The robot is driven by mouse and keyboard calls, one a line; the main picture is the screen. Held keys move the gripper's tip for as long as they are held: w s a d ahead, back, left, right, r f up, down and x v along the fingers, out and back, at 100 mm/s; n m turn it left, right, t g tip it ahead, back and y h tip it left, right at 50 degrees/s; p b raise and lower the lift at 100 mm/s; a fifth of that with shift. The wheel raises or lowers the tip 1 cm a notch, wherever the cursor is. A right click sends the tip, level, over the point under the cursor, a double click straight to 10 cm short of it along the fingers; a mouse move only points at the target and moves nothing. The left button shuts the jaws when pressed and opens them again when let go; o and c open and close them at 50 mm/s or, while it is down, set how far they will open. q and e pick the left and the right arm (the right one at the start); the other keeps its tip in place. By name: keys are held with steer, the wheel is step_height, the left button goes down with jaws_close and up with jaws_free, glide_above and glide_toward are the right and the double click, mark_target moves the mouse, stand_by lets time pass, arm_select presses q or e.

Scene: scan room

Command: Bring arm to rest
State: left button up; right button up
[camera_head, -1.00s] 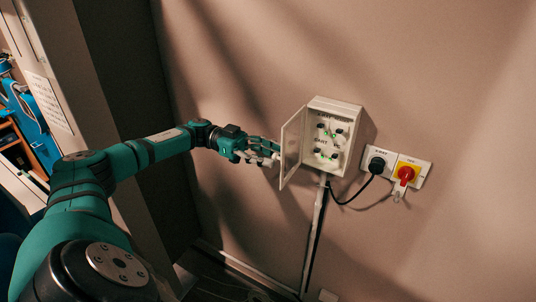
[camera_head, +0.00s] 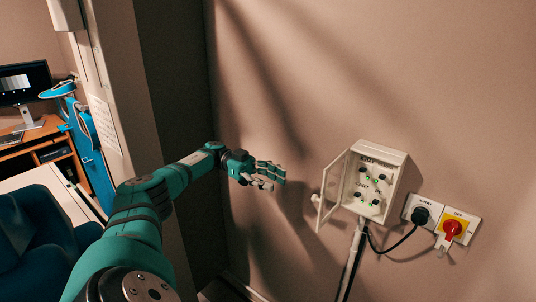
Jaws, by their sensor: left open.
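My left arm reaches in from the lower left. My left gripper (camera_head: 270,175) is open and empty in front of the bare wall, to the left of the switch box and apart from it. The white switch box (camera_head: 397,188) is on the wall, and its door (camera_head: 333,189) stands open to the left. Inside are several black knobs and green lights. My right gripper does not show.
A black plug (camera_head: 420,215) with a cable and a red switch on a yellow plate (camera_head: 453,228) sit right of the box. A conduit (camera_head: 353,262) runs down below it. At the left are a wall edge, a monitor (camera_head: 24,83) and a desk (camera_head: 50,137). The upper right wall is clear.

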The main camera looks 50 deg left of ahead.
arm_select(q)
steer(key=shift+s+a, duration=0.2)
steer(key=shift+a, duration=0.35)
stand_by(0.4)
